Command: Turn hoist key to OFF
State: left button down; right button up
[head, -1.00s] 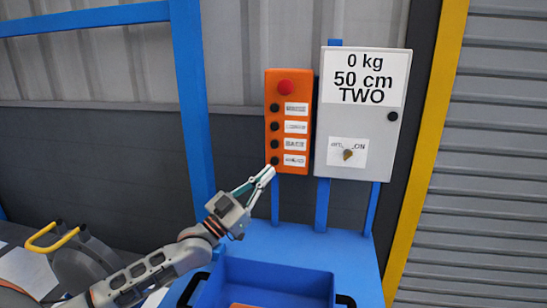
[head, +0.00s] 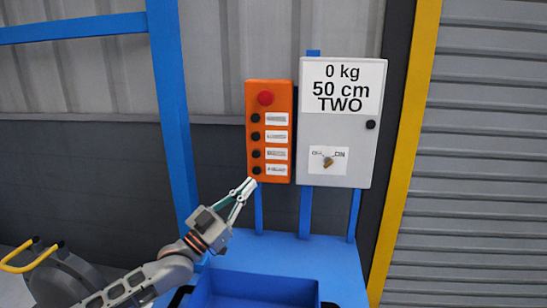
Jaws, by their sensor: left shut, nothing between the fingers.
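The hoist key (head: 328,162) is a small brass-coloured key on a white label on the front of the grey control box (head: 358,158). The label has OFF at its left and ON at its right. The key's exact pointing is too small to tell. My left gripper (head: 251,181) is shut and empty, with its tips near the lowest button of the orange button panel (head: 283,171). It is left of the key and a little lower; whether the tips touch the panel I cannot tell. My right gripper is not in view.
The orange panel carries a red button (head: 265,98) and several black buttons. The box's sign reads 0 kg, 50 cm, TWO. A blue bin (head: 262,283) stands below. Blue posts, a yellow post (head: 405,150) and a grey shutter flank the box.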

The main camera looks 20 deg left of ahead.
aim_at(328, 162)
jog(key=k, duration=1)
